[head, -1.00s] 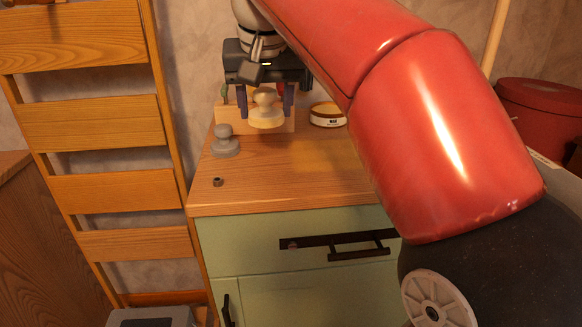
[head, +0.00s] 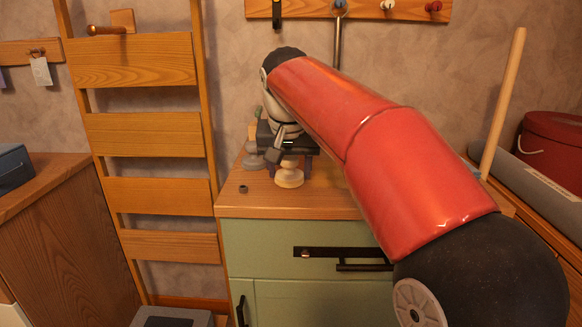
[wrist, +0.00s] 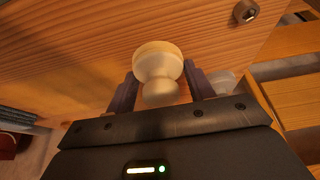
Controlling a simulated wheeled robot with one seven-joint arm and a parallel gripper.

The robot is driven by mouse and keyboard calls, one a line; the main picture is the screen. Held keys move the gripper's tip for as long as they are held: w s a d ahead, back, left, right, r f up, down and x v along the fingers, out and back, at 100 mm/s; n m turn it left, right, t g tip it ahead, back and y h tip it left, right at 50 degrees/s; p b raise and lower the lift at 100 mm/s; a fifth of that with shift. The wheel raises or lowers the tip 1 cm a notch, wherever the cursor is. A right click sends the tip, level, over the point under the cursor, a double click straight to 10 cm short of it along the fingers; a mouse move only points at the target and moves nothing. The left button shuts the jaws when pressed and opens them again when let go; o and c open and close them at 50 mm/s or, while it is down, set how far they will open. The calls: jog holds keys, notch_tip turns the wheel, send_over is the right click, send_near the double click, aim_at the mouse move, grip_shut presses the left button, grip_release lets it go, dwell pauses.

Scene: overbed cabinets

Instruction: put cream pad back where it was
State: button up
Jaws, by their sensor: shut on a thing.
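The cream pad (head: 289,175), a round base with a knob, is held in my gripper (head: 289,167) over the front part of the wooden cabinet top (head: 325,205). In the wrist view the cream pad (wrist: 158,62) sits between the two dark fingers of my gripper (wrist: 161,86), which are shut on its knob end. I cannot tell whether its base touches the wood. A similar grey pad (head: 253,160) stands on the top to the left, partly behind my gripper; it also shows in the wrist view (wrist: 222,80).
A small dark ring (head: 243,189) lies on the top near its left front edge; it also shows in the wrist view (wrist: 246,11). A wooden ladder rack (head: 145,135) stands left of the green cabinet (head: 262,245). My arm hides the right side of the top.

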jog(key=o, duration=1)
jog(key=shift+f, duration=0.1)
jog(key=shift+o, duration=0.2)
jog(key=shift+r, duration=0.3)
jog(key=v, duration=1.1)
jog(key=shift+s+r, duration=0.2)
jog(key=shift+r, duration=0.15)
jog(key=s+d+f, duration=1)
jog(key=d, duration=0.1)
jog(key=s+d+f, duration=0.2)
jog(key=s+f, duration=0.4)
jog(key=f, duration=0.3)
jog(key=s+d+f+t, duration=0.1)
jog(key=s+d+f, duration=0.1)
jog(key=s+f, duration=0.4)
notch_tip(320, 180, down, 3)
jog(key=shift+s+d+r, duration=0.1)
jog(key=shift+s+d, duration=0.05)
jog(key=shift+d, duration=0.25)
